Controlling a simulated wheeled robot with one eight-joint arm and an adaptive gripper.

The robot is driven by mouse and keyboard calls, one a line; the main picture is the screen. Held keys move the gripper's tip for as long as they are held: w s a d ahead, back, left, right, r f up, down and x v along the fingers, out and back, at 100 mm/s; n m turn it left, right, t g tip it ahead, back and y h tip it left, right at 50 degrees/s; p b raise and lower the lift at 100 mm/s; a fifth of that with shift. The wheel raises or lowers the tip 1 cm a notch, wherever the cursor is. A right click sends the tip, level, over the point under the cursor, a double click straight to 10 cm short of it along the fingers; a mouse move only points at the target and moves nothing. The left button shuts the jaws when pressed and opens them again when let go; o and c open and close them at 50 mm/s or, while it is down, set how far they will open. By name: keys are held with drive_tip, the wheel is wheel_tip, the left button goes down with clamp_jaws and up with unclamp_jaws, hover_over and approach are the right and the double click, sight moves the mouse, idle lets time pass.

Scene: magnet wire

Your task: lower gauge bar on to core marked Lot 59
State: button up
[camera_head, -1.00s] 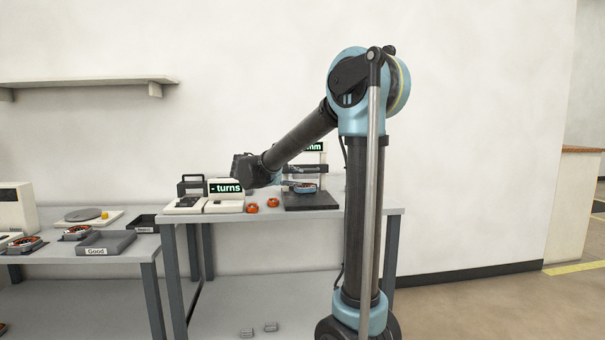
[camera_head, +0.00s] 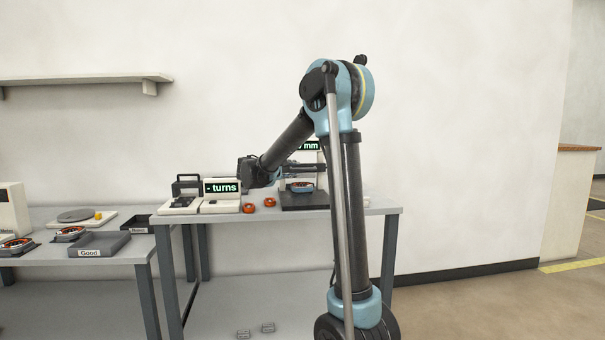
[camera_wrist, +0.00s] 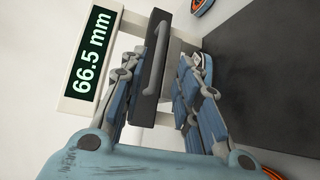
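The gauge bar (camera_wrist: 152,75) is a dark bar with a grey handle (camera_wrist: 160,50) in the wrist view, beside a display (camera_wrist: 90,52) reading 66.5 mm. My gripper (camera_wrist: 157,88) is open, one jointed finger on each side of the bar and handle, with visible gaps. In the head view my gripper (camera_head: 292,170) is at the gauge, at about bar height. A blue-rimmed core with orange inside (camera_head: 301,186) sits on the dark gauge base (camera_head: 304,202), under the bar and apart from it. No lot marking is readable.
Two small orange cores (camera_head: 248,208) (camera_head: 269,202) lie on the table left of the gauge base. The turns counter (camera_head: 221,196) stands further left. A wall shelf is above.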

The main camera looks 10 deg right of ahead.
sight(303, 169)
drive_tip(key=x, duration=0.8)
drive_tip(key=shift+c, duration=0.2)
